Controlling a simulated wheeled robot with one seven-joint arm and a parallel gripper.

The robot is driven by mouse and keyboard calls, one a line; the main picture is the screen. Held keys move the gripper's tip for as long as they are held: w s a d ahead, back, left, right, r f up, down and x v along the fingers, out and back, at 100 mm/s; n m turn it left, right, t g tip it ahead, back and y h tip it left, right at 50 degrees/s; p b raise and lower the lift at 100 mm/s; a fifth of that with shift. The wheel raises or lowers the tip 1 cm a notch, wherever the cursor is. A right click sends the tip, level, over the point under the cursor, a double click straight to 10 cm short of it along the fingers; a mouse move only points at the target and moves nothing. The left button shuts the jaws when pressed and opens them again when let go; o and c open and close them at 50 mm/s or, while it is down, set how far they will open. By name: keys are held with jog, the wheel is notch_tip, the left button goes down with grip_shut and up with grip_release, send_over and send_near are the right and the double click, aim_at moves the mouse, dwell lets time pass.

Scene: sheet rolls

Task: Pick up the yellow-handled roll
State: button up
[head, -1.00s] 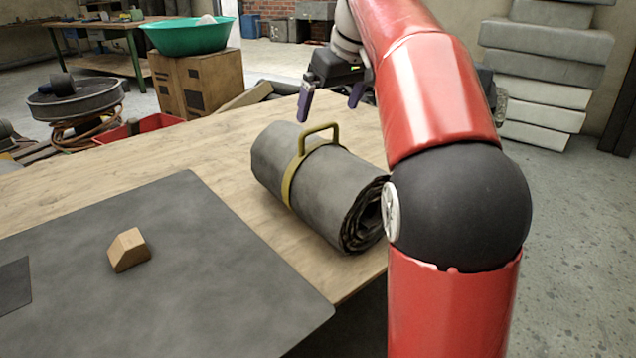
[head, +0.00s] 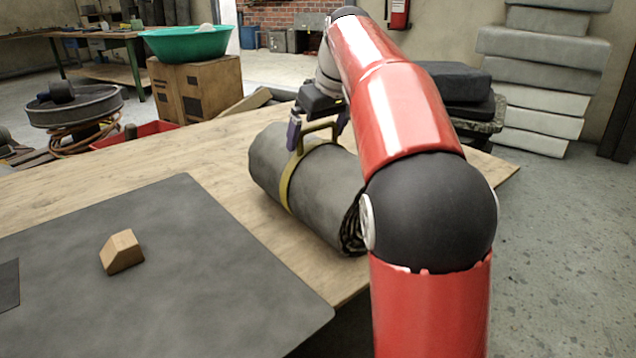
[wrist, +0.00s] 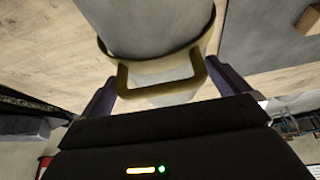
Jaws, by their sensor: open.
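The grey rolled sheet (head: 310,195) lies on the wooden table, with a yellow strap around it and a yellow handle (head: 318,130) standing up on top. My gripper (head: 318,137) is open, its fingers spread at the handle's two sides in the head view. In the wrist view the handle (wrist: 160,86) shows between the purple fingertips (wrist: 162,92), with a gap on each side. The roll (wrist: 150,25) fills the upper middle there. My red arm hides part of the roll's right end in the head view.
A dark grey mat (head: 160,285) with a small wooden block (head: 122,251) covers the table's near left. A cardboard box (head: 200,85) holding up a green basin (head: 186,42) stands behind the table. Bare table wood (head: 200,150) shows left of the roll.

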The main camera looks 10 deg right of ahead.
jog(key=c, duration=0.9)
jog(key=shift+r, duration=0.25)
jog(key=shift+c, duration=0.8)
jog(key=shift+r, duration=0.1)
